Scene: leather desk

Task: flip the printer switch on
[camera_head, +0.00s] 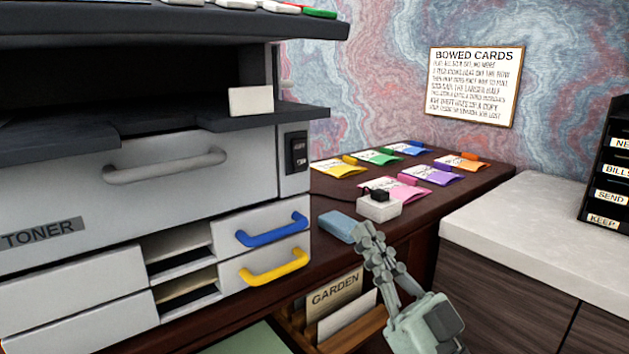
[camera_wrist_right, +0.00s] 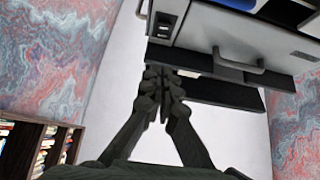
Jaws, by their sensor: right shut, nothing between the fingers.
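The printer (camera_head: 200,180) is a large grey machine with a dark top, filling the left of the head view. Its black switch (camera_head: 297,152) sits on the narrow right end of the front, beside the grey handle. In the right wrist view the switch (camera_wrist_right: 163,25) is at the top, beyond the fingertips; I cannot tell its position. My right gripper (camera_head: 366,236) is shut and empty, to the right of and below the switch in the head view, apart from it. The fingers also show together in the right wrist view (camera_wrist_right: 161,78). My left gripper is not in view.
Colored card packets (camera_head: 430,175) and a small white box (camera_head: 379,207) lie on the dark red desk (camera_head: 490,178). A blue block (camera_head: 337,226) lies close to my right fingers. Blue (camera_head: 272,231) and yellow (camera_head: 273,267) drawer handles protrude below the switch. A pale counter (camera_head: 530,215) is at right.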

